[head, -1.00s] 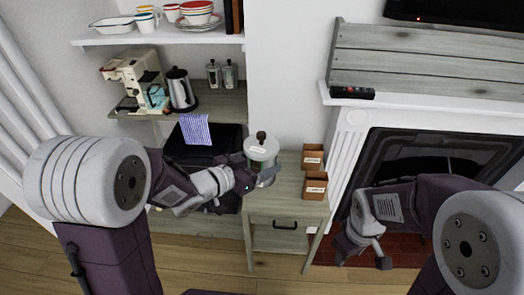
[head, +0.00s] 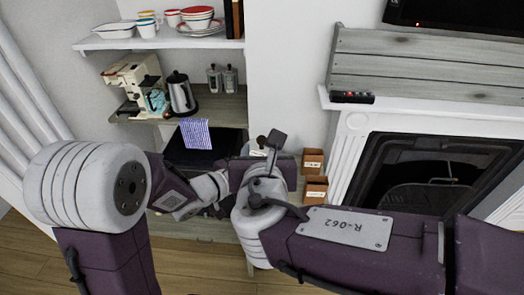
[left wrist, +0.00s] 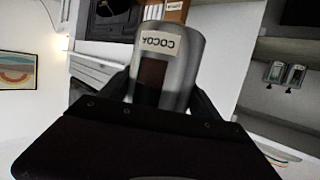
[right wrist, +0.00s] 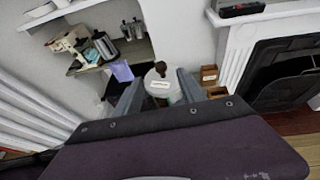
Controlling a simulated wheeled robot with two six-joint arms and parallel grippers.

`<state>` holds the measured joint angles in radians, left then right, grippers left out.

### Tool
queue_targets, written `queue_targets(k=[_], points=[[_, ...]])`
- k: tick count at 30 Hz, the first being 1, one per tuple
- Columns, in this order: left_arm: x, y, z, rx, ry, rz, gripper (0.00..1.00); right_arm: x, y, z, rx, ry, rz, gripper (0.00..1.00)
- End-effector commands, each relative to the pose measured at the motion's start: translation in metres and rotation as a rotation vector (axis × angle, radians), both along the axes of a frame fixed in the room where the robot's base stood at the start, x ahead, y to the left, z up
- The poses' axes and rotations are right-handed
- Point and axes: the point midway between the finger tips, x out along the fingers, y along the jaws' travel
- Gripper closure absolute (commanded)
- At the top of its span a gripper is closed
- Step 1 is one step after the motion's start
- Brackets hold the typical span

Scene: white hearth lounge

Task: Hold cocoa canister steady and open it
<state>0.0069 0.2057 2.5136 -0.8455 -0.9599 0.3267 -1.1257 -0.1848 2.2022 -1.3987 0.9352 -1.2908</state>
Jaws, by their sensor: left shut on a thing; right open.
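The cocoa canister (left wrist: 182,75) is a grey metal cylinder with a COCOA label, upside down in the left wrist view. My left gripper (left wrist: 160,88) is shut around its body. In the head view, only the canister's pale top (head: 258,152) and dark knob (head: 261,141) show; my right arm hides the rest and most of my left gripper. The right wrist view shows the white lid (right wrist: 153,78) and brown knob (right wrist: 161,68) from above. My right gripper (right wrist: 160,88) is open, its fingers on either side of the lid in that view. Contact with the lid cannot be told.
Two brown boxes (head: 313,160) stand just right of the canister. A fireplace (head: 430,170) is at the right.

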Motion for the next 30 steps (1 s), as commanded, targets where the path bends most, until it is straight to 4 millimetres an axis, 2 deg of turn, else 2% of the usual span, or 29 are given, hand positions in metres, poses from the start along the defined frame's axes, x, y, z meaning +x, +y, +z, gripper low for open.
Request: queue_targets(k=[5, 15, 18, 24, 30], points=[[0.0, 0.0, 0.001, -0.001, -0.002, 0.0, 1.0, 0.011, 0.0, -0.005, -0.002, 0.001, -0.005, 0.53], [0.0, 0.0, 0.001, -0.001, -0.002, 0.0, 1.0, 0.08, 0.005, -0.035, -0.003, 0.005, -0.006, 0.53], [0.0, 0.0, 0.001, -0.001, -0.002, 0.0, 1.0, 0.096, 0.007, -0.041, -0.003, 0.004, -0.006, 0.53], [0.0, 0.0, 0.001, -0.001, -0.002, 0.0, 1.0, 0.11, 0.009, -0.047, -0.001, 0.003, -0.003, 0.53], [0.0, 0.0, 0.001, -0.001, -0.002, 0.0, 1.0, 0.111, 0.01, -0.047, 0.0, 0.002, -0.002, 0.53]])
